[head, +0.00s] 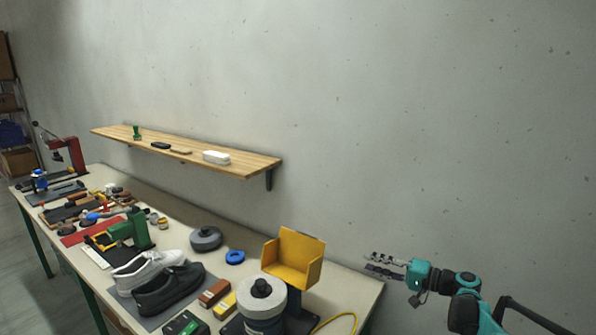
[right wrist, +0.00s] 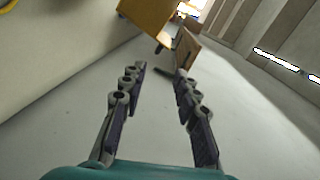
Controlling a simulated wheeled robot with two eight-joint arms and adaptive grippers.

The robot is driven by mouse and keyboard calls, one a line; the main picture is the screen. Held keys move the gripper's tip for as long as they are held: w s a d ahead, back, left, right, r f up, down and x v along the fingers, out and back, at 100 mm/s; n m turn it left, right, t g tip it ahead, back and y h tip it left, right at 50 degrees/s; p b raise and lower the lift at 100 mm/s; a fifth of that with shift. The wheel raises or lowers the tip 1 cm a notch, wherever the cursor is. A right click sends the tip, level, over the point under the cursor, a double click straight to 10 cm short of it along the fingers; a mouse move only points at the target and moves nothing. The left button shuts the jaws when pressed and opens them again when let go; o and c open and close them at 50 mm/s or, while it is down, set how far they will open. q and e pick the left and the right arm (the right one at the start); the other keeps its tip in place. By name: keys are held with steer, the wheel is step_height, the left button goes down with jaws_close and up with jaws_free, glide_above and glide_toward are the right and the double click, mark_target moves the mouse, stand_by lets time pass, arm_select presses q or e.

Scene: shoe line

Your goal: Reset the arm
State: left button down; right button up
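My right gripper (head: 376,264) is in the head view at the right, beside the right end of the workbench and pointing left. In the right wrist view its two fingers (right wrist: 160,85) are spread apart with nothing between them. My left gripper is in neither view. A white shoe (head: 145,268) and a black shoe (head: 168,290) stand side by side on a grey mat on the workbench (head: 352,284), well left of my right gripper.
A yellow holder (head: 293,258) and a grey cylinder (head: 262,302) stand near the bench's right end. A wooden shelf (head: 235,165) is fixed to the wall above. Tools and a green device (head: 130,229) crowd the left of the bench. The wall area right of the bench is clear.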

steer(key=s+a+n+g+h, duration=0.15)
steer(key=s+a+h, duration=0.3)
steer(key=s, duration=0.55)
steer(key=s+a+g+h, duration=0.25)
steer(key=s+a, duration=0.25)
steer(key=s, duration=0.4)
steer(key=s+d+f+n+h, duration=0.1)
steer(key=s+d+f+h, duration=0.1)
steer(key=s, duration=0.7)
steer(key=s+d+f+n+t+h, duration=0.1)
steer(key=s+f+h, duration=0.4)
steer(key=s, duration=0.5)
steer(key=shift+d+f+n+t, duration=0.3)
steer(key=shift+d+f+n, duration=0.3)
steer(key=shift+d, duration=0.5)
